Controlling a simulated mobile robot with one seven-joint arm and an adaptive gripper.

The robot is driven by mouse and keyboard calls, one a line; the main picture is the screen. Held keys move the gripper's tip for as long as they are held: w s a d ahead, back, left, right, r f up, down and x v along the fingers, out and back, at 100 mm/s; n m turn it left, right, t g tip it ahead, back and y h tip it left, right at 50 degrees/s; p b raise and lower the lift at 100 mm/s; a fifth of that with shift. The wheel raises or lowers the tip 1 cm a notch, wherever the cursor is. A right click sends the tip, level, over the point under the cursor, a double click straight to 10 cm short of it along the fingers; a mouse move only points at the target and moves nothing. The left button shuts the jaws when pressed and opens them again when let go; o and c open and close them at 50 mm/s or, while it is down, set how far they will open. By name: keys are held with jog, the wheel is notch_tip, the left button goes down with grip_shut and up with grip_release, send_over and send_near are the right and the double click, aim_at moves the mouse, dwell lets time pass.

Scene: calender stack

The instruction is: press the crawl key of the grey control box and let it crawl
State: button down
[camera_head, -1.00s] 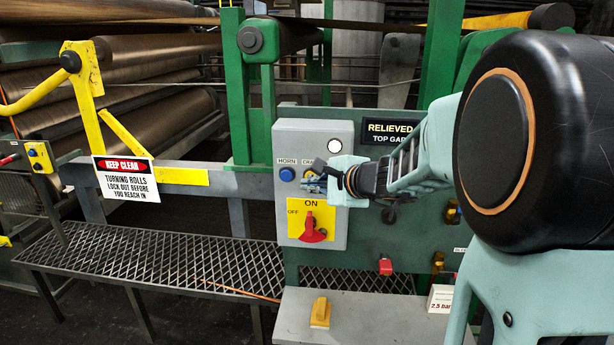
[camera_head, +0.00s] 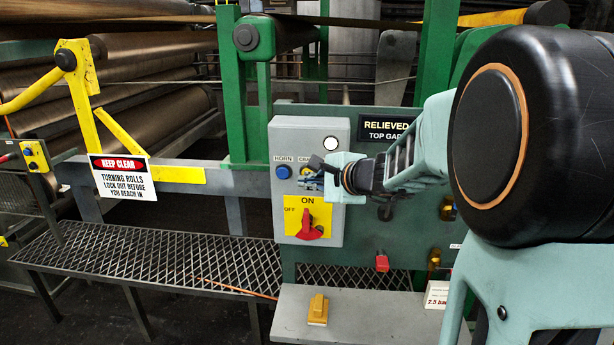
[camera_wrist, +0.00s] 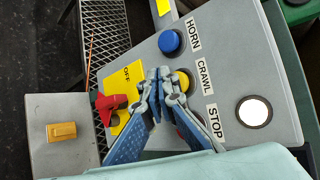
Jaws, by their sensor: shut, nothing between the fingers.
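The grey control box (camera_head: 330,215) stands upright on a green panel, its keys facing me. My gripper (camera_head: 303,181) is shut and empty in front of the box, at key height. In the wrist view its closed fingertips (camera_wrist: 158,74) lie beside the yellow crawl key (camera_wrist: 184,80), under the CRAWL label (camera_wrist: 204,77). The right finger overlaps the key's edge in the picture. I cannot tell whether they touch. In the head view the crawl key is mostly hidden by the gripper.
The blue horn key (camera_wrist: 170,41) is on one side of the crawl key; the stop key (camera_wrist: 181,131) is largely covered by my finger. A red rotary switch (camera_head: 310,228) sits below, pointing toward ON or OFF unclearly. A white lamp (camera_wrist: 254,112) is on the box.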

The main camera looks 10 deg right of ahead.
dwell(0.4)
jog(key=shift+w+d, duration=0.15)
jog(key=shift+w, duration=0.25)
